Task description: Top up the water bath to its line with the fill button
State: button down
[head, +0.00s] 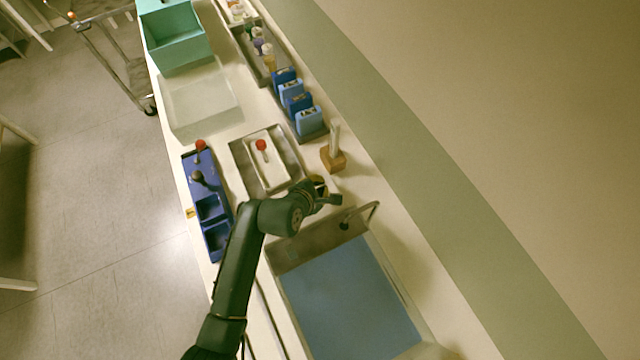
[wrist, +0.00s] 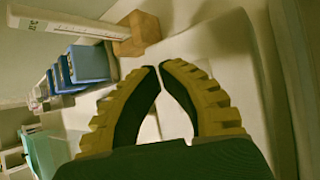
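The water bath (head: 302,246) is a sunken basin at the front right of the bench, holding blue water (head: 345,295). A thin bent spout (head: 362,214) stands at its back edge. The fill line and fill button cannot be made out in either view.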

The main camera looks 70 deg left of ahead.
jog(key=shift+f, duration=0.45)
jog(key=shift+f, duration=0.45)
dwell(2.9)
dwell(0.5)
jog(key=shift+r+p, duration=0.9)
jog(key=shift+p, duration=0.2)
notch_tip(320, 180, up, 5)
jog(key=p, duration=0.5)
jog(key=shift+p, duration=0.35)
